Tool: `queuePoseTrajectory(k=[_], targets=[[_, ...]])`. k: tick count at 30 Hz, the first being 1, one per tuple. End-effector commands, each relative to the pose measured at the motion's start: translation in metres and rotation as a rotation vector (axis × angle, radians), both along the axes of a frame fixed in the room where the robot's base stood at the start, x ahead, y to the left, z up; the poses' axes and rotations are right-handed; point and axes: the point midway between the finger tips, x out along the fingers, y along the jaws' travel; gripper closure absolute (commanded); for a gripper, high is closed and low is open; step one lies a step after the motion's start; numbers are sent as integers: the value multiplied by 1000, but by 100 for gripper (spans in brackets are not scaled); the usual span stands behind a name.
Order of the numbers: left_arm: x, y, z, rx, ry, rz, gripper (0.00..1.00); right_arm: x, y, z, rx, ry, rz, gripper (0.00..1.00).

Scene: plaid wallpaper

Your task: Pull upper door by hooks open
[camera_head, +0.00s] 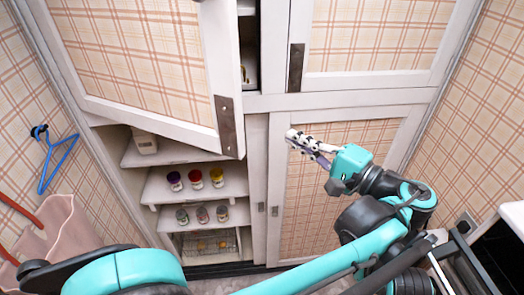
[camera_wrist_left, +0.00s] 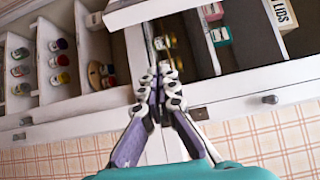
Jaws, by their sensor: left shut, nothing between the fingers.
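The upper left cabinet door (camera_head: 150,55), white-framed with a plaid panel, stands partly open, swung out toward me. A dark metal plate (camera_head: 227,125) sits at its lower right corner. The upper right door (camera_head: 380,40) looks closed, with a similar dark plate (camera_head: 296,67). My left gripper (camera_head: 292,136) is shut and empty. In the head view it appears right of the open door's edge, in front of the lower right door (camera_head: 345,165). In the left wrist view the fingertips (camera_wrist_left: 159,72) point toward the open cabinet interior. My right gripper is not in view.
Open lower left shelves hold colored jars (camera_head: 196,178) and a white container (camera_head: 144,141). Boxes, including one marked LIDS (camera_wrist_left: 282,12), show inside the cabinet. A blue hanger (camera_head: 57,160) and a pink bag (camera_head: 65,230) are at left. A white surface (camera_head: 512,215) is at right.

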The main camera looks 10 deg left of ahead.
Motion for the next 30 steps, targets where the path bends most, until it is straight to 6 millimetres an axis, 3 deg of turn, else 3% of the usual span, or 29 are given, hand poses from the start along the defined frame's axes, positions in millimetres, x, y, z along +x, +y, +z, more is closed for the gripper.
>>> queuePoseTrajectory(k=[2,8,19,24,30], targets=[[7,4,-9,-19,-28,12,100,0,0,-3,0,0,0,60],[19,24,-7,-24,-36,14,100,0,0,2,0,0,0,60],[62,88,-6,-23,-34,14,100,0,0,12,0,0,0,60],[35,92,-6,-23,-34,9,100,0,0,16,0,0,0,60],[23,95,-7,-22,-33,9,100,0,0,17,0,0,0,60]])
